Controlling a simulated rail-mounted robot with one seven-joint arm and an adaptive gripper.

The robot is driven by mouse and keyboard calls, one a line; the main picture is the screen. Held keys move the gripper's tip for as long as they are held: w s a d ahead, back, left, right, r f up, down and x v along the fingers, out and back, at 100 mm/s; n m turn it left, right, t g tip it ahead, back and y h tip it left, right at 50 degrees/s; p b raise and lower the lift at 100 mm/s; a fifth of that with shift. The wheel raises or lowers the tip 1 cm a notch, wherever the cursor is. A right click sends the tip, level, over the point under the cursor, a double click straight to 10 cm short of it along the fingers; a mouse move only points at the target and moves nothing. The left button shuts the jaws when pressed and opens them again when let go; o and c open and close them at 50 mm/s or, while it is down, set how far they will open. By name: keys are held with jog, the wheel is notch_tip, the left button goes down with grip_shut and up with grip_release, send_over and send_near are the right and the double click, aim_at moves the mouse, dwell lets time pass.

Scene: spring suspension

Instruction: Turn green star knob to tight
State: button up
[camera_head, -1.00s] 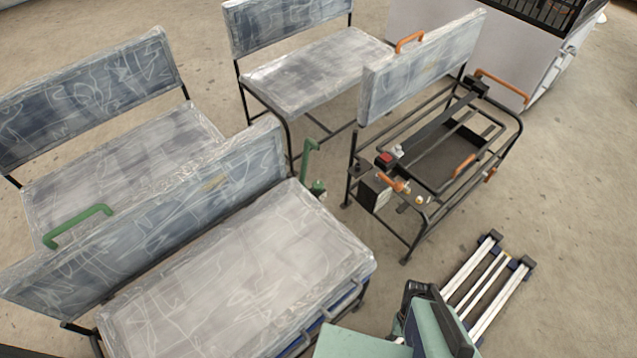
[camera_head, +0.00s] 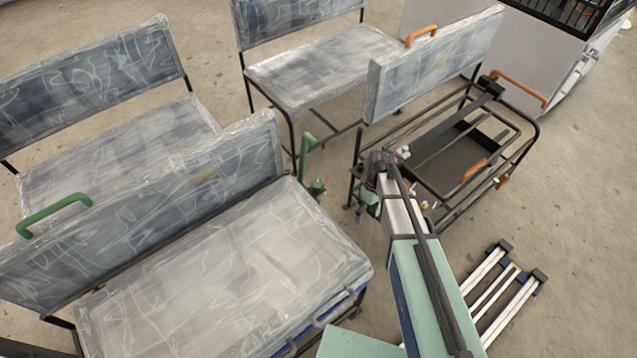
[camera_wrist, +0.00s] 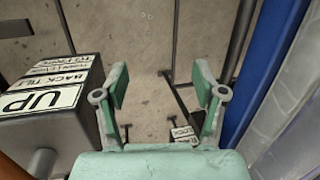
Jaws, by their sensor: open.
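The green star knob (camera_head: 318,187) looks like a small green part at the near end of the plastic-wrapped bench, beside a green upright handle (camera_head: 306,150). Its star shape is too small to make out. My gripper (camera_head: 368,200) is just right of it, in the gap between the bench and the bare seat frame. I cannot pick out the knob in the wrist view. A small tag (camera_wrist: 183,132), perhaps reading LOCK, shows low between the fingers.
A grey box with UP and BACK TILT labels (camera_wrist: 45,98) is close left of the fingers. A blue bench edge (camera_wrist: 268,65) and wrapped cushion are close on the right. The bare seat frame (camera_head: 520,150) stands right of my arm. Slatted rails (camera_head: 505,285) lie on the floor.

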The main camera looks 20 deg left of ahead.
jog(key=w+a+r+n+g+b, duration=0.1)
jog(key=w+a+r+n, duration=0.6)
jog(key=a+r+n, duration=0.25)
jog(key=w+a+r+n+b, duration=0.1)
jog(key=w+a+r+n, duration=0.5)
jog(key=a+r+n, duration=0.3)
jog(key=n, duration=0.4)
send_near(318, 183)
jog(key=shift+m+y, duration=0.25)
jog(key=shift+y, duration=0.05)
jog(key=x, duration=0.8)
jog(key=shift+d+f+p, duration=0.2)
jog(key=shift+f+p, duration=0.15)
jog(key=shift+f, duration=0.1)
jog(key=c, duration=1.1)
